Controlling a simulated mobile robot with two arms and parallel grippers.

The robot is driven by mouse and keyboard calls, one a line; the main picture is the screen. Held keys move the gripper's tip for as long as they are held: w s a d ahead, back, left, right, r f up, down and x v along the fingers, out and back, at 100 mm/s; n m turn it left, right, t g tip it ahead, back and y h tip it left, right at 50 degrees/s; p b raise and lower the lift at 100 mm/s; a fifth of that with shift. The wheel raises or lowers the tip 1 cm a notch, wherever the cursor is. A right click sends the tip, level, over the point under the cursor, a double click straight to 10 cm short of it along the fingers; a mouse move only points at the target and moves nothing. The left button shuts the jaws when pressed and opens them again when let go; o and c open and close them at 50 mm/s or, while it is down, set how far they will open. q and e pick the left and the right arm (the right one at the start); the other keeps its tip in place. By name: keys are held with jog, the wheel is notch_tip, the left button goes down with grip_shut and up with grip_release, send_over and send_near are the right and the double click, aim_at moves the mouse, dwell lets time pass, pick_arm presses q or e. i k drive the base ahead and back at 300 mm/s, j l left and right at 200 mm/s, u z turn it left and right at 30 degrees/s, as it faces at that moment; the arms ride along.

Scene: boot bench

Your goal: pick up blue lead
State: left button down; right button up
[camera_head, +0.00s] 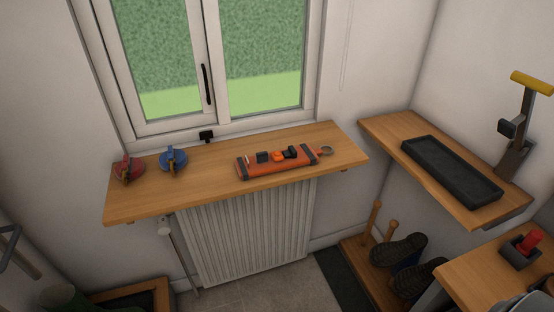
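Nothing covers the blue lead. Neither of my grippers shows in the head view.
An orange roll (272,170) with dark bands and small blocks lies on the shelf's right half. A black tray (450,168) sits on the right shelf. A radiator (245,225) stands below the window shelf. Boots (398,250) hang lower right. Shelf space beside the blue lead is clear.

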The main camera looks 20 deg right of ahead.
aim_at(171, 158)
jog(key=i+l+u, duration=0.15)
jog(key=l+u, duration=0.35)
jog(key=i+l+u, duration=0.1)
jog(key=l+u, duration=0.85)
